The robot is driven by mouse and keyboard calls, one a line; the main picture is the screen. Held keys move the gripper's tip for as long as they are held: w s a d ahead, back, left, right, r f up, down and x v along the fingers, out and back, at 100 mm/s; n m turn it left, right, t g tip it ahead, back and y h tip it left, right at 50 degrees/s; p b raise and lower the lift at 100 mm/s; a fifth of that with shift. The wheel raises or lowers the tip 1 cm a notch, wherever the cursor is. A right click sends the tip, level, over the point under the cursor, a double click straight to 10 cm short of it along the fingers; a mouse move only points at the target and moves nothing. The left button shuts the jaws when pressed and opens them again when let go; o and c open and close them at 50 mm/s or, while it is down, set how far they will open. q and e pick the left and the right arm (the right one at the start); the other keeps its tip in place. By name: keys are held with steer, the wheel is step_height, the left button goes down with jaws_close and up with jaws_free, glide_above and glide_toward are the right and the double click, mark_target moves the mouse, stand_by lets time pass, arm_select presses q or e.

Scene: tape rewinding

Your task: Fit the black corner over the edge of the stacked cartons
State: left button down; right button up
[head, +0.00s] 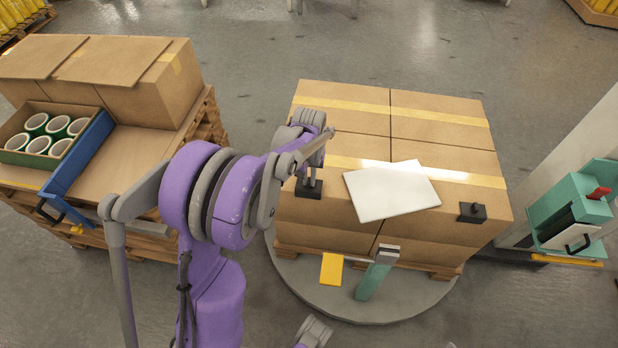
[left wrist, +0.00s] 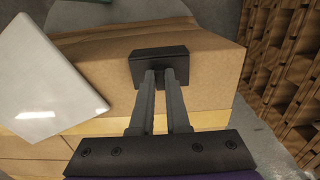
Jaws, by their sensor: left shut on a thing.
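The stacked cartons (head: 445,146) stand in a block on a pallet. My left gripper (head: 311,179) is shut on a black corner (head: 308,189) at the front-left edge of the stack. In the left wrist view, the fingers (left wrist: 162,80) close on a small grip on the black corner (left wrist: 160,62), which lies over or just above the carton edge. I cannot tell whether it touches the cardboard. A second black corner (head: 472,212) sits at the front-right edge of the cartons.
A white sheet (head: 391,191) lies on the cartons between the two corners. The pallet rests on a round grey turntable (head: 345,306). Left is a carton stack with a tape box (head: 15,156); right is a teal machine (head: 575,212).

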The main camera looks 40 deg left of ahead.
arm_select(q)
steer(key=shift+f+b, duration=0.45)
steer(key=shift+f, duration=0.25)
steer(key=shift+c, duration=2.1)
jaws_free()
steer(key=shift+r, duration=0.2)
steer(key=shift+r+p, duration=2.7)
steer(key=shift+r, duration=1.25)
step_height(320, 180, up, 11)
steer(key=p, duration=0.1)
steer(key=shift+f, duration=0.15)
